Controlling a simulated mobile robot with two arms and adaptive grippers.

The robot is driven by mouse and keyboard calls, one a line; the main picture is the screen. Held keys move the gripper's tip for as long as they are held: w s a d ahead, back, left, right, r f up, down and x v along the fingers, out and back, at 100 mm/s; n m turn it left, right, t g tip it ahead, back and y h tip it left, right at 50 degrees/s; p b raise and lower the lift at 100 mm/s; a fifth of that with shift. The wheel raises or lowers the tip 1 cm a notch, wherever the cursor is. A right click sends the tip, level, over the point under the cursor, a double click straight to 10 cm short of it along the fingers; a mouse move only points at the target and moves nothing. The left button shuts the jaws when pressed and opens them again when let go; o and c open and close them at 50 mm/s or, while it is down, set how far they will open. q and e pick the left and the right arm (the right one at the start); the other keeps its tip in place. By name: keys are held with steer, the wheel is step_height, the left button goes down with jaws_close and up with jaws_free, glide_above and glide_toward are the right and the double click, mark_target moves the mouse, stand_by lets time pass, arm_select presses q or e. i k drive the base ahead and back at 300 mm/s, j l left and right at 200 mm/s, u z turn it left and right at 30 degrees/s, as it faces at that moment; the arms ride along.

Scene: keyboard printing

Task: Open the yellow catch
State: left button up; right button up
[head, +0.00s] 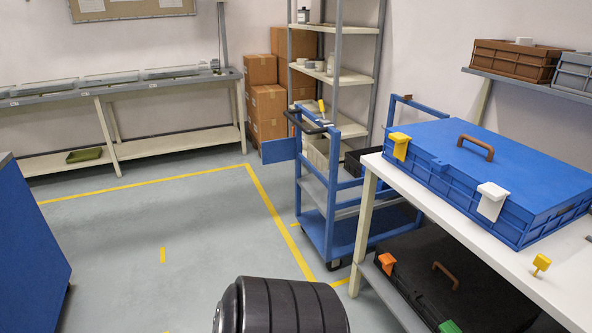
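A blue lidded box (440,180) sits on the white tabletop at the right. The yellow catch (399,146) is on the box's near side, close to its left corner, and overlaps the lid's edge. A white catch (492,201) is on the same side, further right. The lid is down, with a brown handle (476,147) on top. I cannot tell surely whether the yellow catch is latched. Neither gripper is in view. A black ribbed part, seemingly of my own arm, shows at the bottom centre, well apart from the box.
A small yellow piece (541,264) stands at the table's front right. A black box (450,280) with an orange catch (387,263) lies on the shelf below. A blue cart (345,237) stands left of the table. The floor (130,240) at the left is clear.

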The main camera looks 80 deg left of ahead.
mark_target(401, 139)
steer(key=u, duration=2)
